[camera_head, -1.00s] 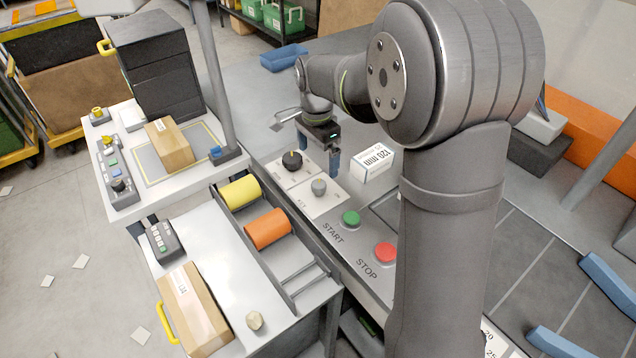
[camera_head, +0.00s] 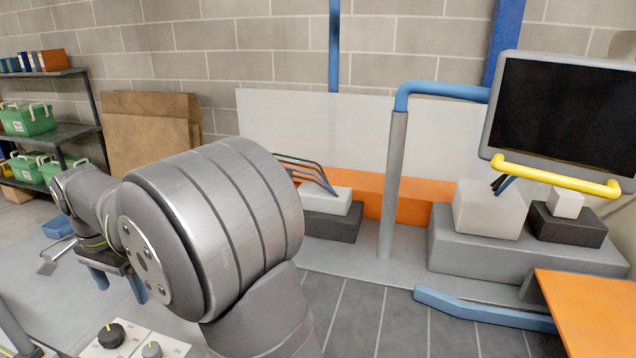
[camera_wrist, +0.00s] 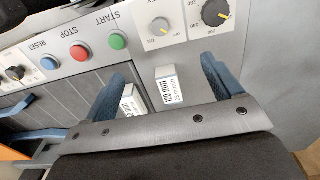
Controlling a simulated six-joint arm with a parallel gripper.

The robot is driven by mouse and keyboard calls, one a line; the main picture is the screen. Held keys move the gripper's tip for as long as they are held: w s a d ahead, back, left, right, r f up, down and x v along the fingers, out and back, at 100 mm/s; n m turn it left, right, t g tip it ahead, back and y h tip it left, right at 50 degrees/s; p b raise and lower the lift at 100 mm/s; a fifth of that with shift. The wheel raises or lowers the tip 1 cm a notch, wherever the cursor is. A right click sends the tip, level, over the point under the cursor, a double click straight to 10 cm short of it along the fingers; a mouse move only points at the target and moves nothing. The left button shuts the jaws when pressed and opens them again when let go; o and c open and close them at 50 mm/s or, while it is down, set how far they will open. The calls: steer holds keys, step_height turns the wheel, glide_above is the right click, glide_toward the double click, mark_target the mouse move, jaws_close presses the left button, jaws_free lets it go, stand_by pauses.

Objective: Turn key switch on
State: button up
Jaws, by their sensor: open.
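The key switch (camera_wrist: 160,27) is a small grey round knob with a yellow mark on a white plate near the top of the wrist view. It also shows at the bottom edge of the head view (camera_head: 151,350). The small lettering around it is hard to read. My gripper (camera_wrist: 163,70) is open and empty, its two blue fingers apart. In the wrist view the switch lies beyond the fingertips, between their lines, and untouched. In the head view my gripper (camera_head: 118,283) hangs fingers down behind the knobs.
A black dial (camera_wrist: 215,12) sits beside the switch. Green START (camera_wrist: 118,41), red STOP (camera_wrist: 79,53) and blue RESET (camera_wrist: 49,63) buttons run leftward. A monitor (camera_head: 565,112) stands at right.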

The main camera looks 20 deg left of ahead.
mark_target(150, 348)
steer(key=c, duration=0.5)
steer(key=s+a+f+n+t+h, duration=0.2)
steer(key=n, duration=1.2)
steer(key=s+a+f+n+t+h, duration=0.1)
steer(key=s+a+n, duration=0.2)
steer(key=n, duration=1)
steer(key=x, duration=1.7)
steer(key=shift+w+d+f, duration=0.1)
steer(key=shift+w+d, duration=0.1)
steer(key=shift+d, duration=0.05)
steer(key=c, duration=1)
